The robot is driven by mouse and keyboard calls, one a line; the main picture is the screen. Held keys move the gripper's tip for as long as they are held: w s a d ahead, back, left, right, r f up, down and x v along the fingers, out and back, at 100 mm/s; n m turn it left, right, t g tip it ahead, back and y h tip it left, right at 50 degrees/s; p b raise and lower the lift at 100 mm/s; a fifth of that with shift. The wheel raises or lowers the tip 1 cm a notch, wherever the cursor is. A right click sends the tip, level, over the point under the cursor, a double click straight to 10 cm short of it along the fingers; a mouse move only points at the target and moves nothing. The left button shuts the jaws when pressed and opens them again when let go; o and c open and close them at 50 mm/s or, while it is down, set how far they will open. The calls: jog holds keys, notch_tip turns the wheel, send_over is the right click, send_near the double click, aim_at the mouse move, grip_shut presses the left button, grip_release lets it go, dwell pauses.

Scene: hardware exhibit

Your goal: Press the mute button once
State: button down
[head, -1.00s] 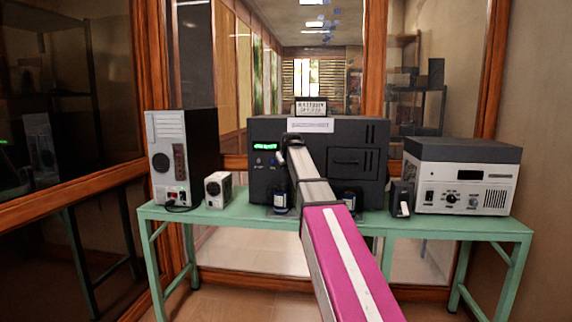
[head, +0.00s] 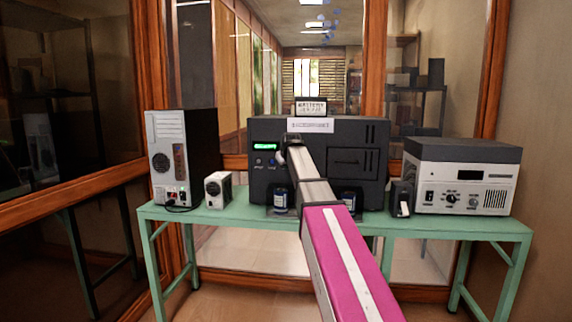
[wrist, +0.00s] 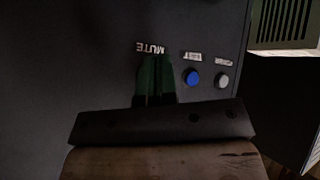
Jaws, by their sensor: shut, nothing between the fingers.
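The black machine (head: 345,135) stands mid-table with a lit green display. My gripper (wrist: 155,62) has dark green fingers held together and empty. Its tips are at the panel just by the MUTE label (wrist: 151,47), which appears upside down in the wrist view. The mute button itself is hidden behind the fingers; I cannot tell whether they touch or press it. Beside the fingers are a blue button (wrist: 193,77) under a TEST label and a grey-white button (wrist: 223,80) under a label too blurred to read. In the head view, my arm covers the mute button's spot.
Glass panes stand behind.

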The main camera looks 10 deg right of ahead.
jog(key=shift+w, duration=0.15)
jog(key=shift+w+d, duration=0.15)
jog(key=shift+w, duration=0.1)
jog(key=shift+w+d, duration=0.15)
jog(key=shift+w, duration=0.25)
dwell(0.7)
jog(key=shift+s, duration=0.15)
jog(key=shift+s+a, duration=0.3)
jog(key=shift+s, duration=0.35)
jog(key=shift+s+a, duration=0.25)
jog(key=shift+s, duration=0.55)
jog(key=shift+s+a, duration=0.25)
jog(key=shift+s, duration=0.55)
jog(key=shift+s+a, duration=0.25)
jog(key=shift+s, duration=0.55)
